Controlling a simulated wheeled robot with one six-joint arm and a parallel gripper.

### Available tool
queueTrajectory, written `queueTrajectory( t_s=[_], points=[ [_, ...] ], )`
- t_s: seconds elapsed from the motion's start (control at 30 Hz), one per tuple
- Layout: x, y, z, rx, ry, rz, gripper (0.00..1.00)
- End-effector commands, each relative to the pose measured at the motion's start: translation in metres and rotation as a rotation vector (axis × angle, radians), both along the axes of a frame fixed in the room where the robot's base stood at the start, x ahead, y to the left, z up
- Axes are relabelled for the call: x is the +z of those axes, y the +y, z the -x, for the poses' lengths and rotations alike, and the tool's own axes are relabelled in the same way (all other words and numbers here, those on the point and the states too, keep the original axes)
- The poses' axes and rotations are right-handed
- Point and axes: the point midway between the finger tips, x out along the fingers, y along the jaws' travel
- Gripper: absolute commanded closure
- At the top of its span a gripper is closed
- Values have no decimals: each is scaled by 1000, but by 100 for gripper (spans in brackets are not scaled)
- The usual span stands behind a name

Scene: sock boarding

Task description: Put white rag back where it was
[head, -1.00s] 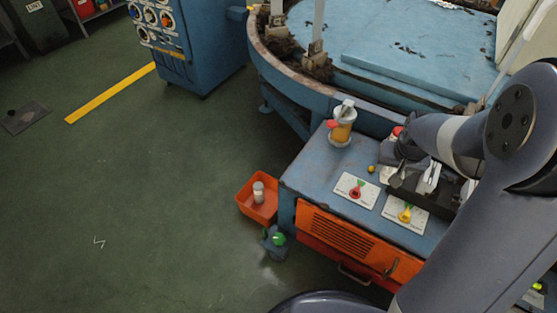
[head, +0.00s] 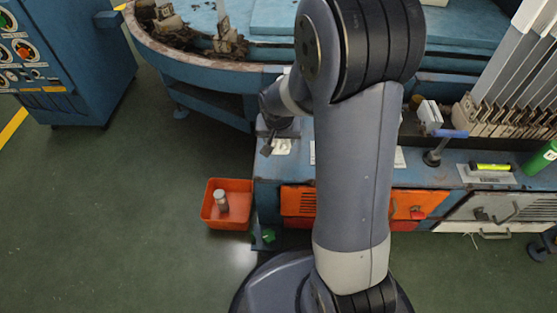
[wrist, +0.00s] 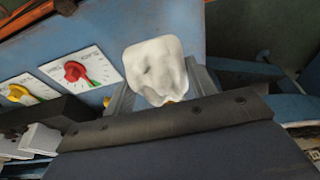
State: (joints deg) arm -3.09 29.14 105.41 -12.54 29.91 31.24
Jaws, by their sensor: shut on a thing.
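The white rag (wrist: 157,68) is a crumpled, pale lump in the middle of the wrist view. My gripper (wrist: 160,90) is shut on it, with a grey finger on each side. A small yellowish spot shows under the rag's lower edge; I cannot tell what it is. In the head view my gripper (head: 268,140) is over the left end of the blue bench (head: 267,172). The rag cannot be told apart there from a pale patch beside the gripper. My arm hides much of the bench.
Dial cards with a red knob (wrist: 75,71) and a yellow knob (wrist: 18,93) lie left in the wrist view. An orange bin (head: 207,213) holding a pale cylinder (head: 221,201) stands on the floor left of the bench. Green floor (head: 110,230) is open at left.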

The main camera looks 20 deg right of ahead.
Motion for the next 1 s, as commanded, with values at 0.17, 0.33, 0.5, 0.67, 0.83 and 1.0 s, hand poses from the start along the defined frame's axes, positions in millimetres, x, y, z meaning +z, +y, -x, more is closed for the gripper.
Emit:
queueTrajectory(
  t_s=[0.17, 0.33, 0.5, 0.67, 0.83, 1.0],
  points=[
    [-32, 0, 0, 1, 2, 0, 71],
    [-43, 0, 0, 2, 1, 0, 71],
    [-69, 0, 0, 2, 3, 0, 71],
    [-72, 0, 0, 2, -1, 0, 71],
    [-73, 0, 0, 2, -1, 0, 71],
    [-75, 0, 0, 2, 0, 0, 42]
  ],
)
